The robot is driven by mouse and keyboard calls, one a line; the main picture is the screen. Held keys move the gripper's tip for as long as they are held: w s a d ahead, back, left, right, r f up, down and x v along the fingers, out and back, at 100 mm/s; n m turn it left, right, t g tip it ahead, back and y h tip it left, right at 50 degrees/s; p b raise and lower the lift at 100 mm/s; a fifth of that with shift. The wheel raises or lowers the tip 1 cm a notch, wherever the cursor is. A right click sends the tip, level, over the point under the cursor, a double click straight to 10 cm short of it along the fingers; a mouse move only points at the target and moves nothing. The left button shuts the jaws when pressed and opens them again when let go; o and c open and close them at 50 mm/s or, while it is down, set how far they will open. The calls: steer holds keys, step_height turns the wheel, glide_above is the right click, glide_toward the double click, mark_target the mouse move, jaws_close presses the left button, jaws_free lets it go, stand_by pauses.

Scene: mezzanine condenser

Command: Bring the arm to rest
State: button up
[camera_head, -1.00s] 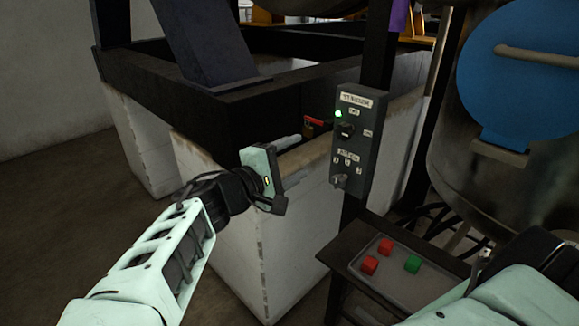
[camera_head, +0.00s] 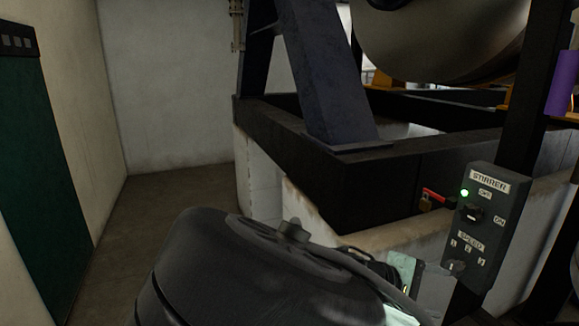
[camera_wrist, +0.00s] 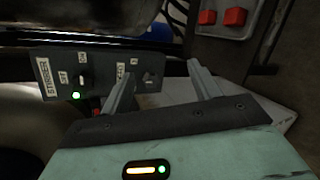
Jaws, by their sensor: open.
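My gripper (camera_wrist: 158,75) is open in the wrist view, its two grey fingers apart with nothing held between them. In the head view my gripper (camera_head: 420,284) shows only in part at the lower right, close in front of the stirrer control box (camera_head: 481,226). My dark arm joint fills the bottom middle and hides the rest of the wrist. The box also shows in the wrist view (camera_wrist: 62,78), turned on its side, just beyond the fingers. Its green lamp is lit. I cannot tell whether the fingers touch it.
A tray (camera_wrist: 235,30) with red cubes shows in the wrist view. Floor (camera_head: 180,190) is clear at left, before a green door (camera_head: 40,150).

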steer(key=s+a+f+g+y, duration=0.45)
steer(key=s+f+y, duration=0.2)
steer(key=s, duration=0.35)
steer(key=s+a+r+t+y, duration=0.1)
steer(key=s+a+r+y, duration=0.3)
steer(key=r, duration=0.3)
steer(key=s+a+r+n+t+y, duration=0.1)
steer(key=s+a+r+t+y, duration=0.1)
steer(key=s+a+r, duration=0.3)
step_height(320, 180, up, 2)
steer(key=shift+s+a+y, duration=0.2)
steer(key=shift+s+y, duration=0.15)
steer(key=shift+y, duration=0.5)
